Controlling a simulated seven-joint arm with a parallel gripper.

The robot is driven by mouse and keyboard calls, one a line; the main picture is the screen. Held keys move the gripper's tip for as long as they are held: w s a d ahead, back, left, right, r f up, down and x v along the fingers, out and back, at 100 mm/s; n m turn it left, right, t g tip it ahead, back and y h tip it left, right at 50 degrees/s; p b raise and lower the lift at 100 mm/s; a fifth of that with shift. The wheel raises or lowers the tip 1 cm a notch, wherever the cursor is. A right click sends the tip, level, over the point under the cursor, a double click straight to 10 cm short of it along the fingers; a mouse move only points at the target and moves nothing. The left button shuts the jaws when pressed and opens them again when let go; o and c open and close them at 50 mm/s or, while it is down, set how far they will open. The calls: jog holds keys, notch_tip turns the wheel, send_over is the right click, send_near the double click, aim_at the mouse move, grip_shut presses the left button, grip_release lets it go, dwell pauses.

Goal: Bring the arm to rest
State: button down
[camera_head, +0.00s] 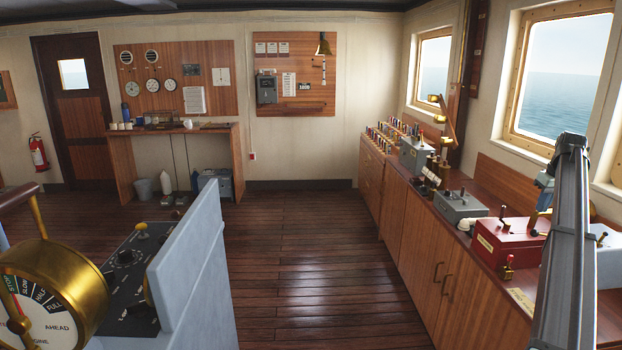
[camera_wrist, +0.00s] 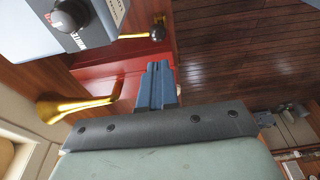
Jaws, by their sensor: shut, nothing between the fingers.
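My gripper (camera_wrist: 157,68) is in the wrist view, its blue fingers together and holding nothing. The fingers are in front of a red box (camera_wrist: 105,80), and I cannot tell whether they touch it. A brass lever (camera_wrist: 75,106) lies to the left of the fingers and a smaller brass handle with a dark knob (camera_wrist: 157,30) is just beyond them. In the head view my dark arm link rises at the right, in front of the counter (camera_head: 455,262), and hides part of it. The red box (camera_head: 505,243) shows there left of the link.
A blue-grey box with a black knob (camera_wrist: 70,15) is close to the fingers at the upper left of the wrist view. Grey control boxes (camera_head: 460,206) stand along the counter. A brass telegraph (camera_head: 45,295) is at the left. The wooden floor (camera_head: 300,270) between is clear.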

jog(key=s+a+f+g, duration=0.1)
jog(key=s+a+f, duration=0.1)
jog(key=a+f, duration=1.5)
jog(key=s+a+f, duration=0.2)
jog(key=a+f, duration=1.4)
jog(key=a, duration=0.2)
jog(key=s+a+f, duration=0.7)
jog(key=a+f, duration=0.1)
jog(key=a, duration=0.3)
jog(key=s+a+f+g, duration=0.1)
jog(key=s+a+f, duration=0.4)
jog(key=s+a, duration=0.25)
jog(key=s+a+f, duration=0.5)
jog(key=s+a, duration=0.1)
jog(key=s, duration=0.3)
jog(key=s+f+g, duration=0.3)
jog(key=s+f, duration=0.6)
jog(key=s, duration=0.5)
jog(key=s+f+g, duration=0.4)
jog(key=s+f, duration=0.6)
jog(key=s, duration=0.5)
jog(key=shift+d+f, duration=0.25)
